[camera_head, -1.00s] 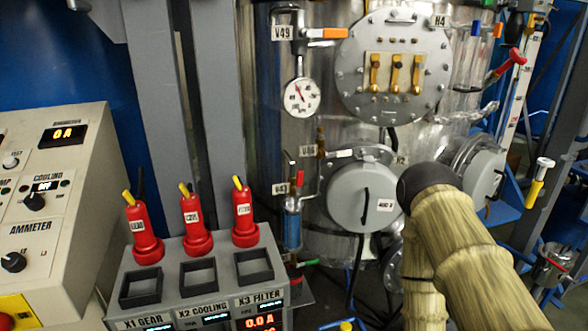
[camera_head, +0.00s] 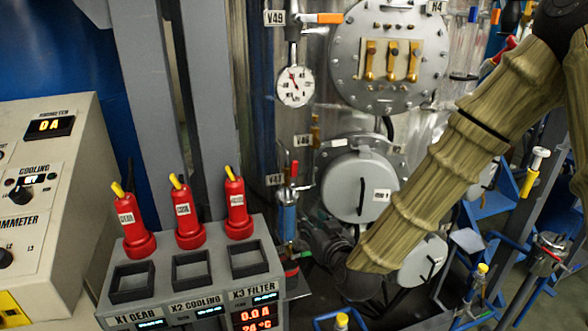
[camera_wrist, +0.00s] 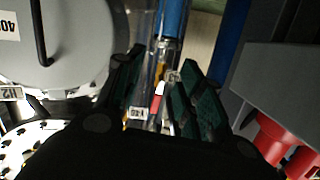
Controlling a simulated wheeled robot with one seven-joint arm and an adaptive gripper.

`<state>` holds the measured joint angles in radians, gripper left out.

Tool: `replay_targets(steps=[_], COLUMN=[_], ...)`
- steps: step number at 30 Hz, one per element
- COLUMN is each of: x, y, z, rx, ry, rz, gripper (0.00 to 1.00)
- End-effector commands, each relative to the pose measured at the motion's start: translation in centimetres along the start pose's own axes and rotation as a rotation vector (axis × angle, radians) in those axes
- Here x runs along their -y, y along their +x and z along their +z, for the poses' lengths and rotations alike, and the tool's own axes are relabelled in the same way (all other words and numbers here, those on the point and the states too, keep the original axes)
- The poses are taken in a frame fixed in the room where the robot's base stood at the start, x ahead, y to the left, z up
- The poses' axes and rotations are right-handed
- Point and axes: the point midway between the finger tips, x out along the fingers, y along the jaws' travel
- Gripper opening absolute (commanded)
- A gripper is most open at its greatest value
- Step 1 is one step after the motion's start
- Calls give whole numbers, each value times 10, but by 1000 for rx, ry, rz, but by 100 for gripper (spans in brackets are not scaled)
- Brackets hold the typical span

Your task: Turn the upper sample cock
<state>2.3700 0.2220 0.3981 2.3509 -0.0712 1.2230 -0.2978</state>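A slim valve with a red handle (camera_head: 294,169) sits at the V43 label, on top of an upright blue cylinder (camera_head: 287,220); I take it for the upper sample cock. In the wrist view, which looks upside down, a small red and white piece (camera_wrist: 160,88) shows between my fingers below the blue cylinder (camera_wrist: 173,18). My gripper (camera_wrist: 165,85) is open, with dark green pads on either side of this piece. I see no clear contact. In the head view my dark gripper (camera_head: 318,238) is right of the cylinder, partly lost in shadow.
A round grey hatch (camera_head: 355,185) is close above my gripper. A grey console (camera_head: 190,255) with several red plugs stands to the left, and its red plugs (camera_wrist: 275,140) show at right in the wrist view. A pressure gauge (camera_head: 295,87) is above.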

Motion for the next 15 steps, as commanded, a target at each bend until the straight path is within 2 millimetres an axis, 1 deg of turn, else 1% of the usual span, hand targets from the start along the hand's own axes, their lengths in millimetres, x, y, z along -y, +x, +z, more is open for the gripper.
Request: replay_targets(steps=[1,3,6,9,13,15], x=[6,12,18,21,22,23], y=[1,1,0,1,8,17], z=[-27,-54,-80,-94,-99,-101], rx=[-56,-114,-169,-197,-202,-200], ry=[-5,-15,-22,-26,-27,-27], rz=[-5,-11,-16,-18,-19,-19], gripper=[38,38,38,38,38,38])
